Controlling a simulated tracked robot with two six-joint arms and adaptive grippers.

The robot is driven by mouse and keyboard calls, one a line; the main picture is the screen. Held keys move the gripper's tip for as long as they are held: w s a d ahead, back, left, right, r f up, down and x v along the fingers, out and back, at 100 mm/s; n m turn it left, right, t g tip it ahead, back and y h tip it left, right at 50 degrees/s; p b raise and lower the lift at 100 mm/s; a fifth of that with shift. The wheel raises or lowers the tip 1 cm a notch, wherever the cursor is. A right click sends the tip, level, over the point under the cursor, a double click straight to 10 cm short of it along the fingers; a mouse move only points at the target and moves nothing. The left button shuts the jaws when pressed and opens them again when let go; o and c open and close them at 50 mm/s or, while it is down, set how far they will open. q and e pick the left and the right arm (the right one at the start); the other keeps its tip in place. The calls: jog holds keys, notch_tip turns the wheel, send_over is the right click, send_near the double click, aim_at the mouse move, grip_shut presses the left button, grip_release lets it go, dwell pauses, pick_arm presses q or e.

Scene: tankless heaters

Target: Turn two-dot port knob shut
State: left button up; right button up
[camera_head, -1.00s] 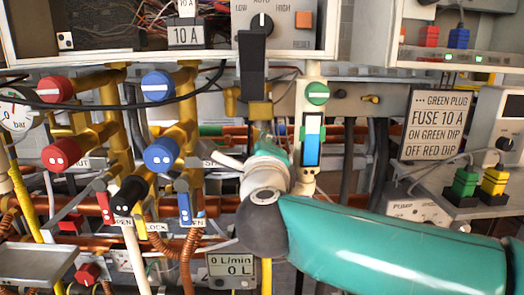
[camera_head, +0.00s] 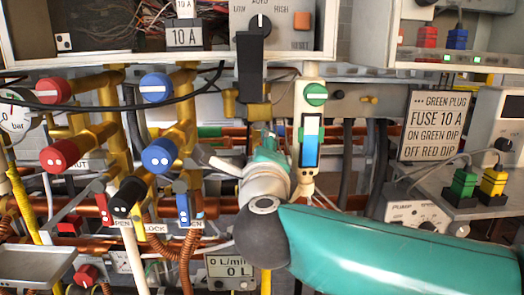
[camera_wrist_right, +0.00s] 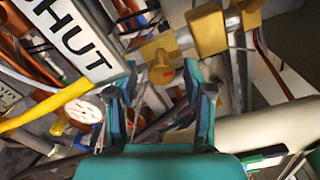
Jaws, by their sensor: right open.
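In the wrist view, the right gripper (camera_wrist_right: 160,100) is open and empty, facing a brass fitting (camera_wrist_right: 162,72). My left gripper is not in view.
Red (camera_head: 54,90) and blue (camera_head: 156,87) knobs with white bars sit above. A black cable (camera_head: 115,106) crosses the pipes. A "SHUT" label (camera_wrist_right: 75,38) shows in the wrist view. Copper pipes and small levers crowd the area below.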

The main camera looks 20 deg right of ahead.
jog(key=v, duration=1)
jog(key=shift+s, duration=0.35)
jog(key=shift+a+f, duration=0.1)
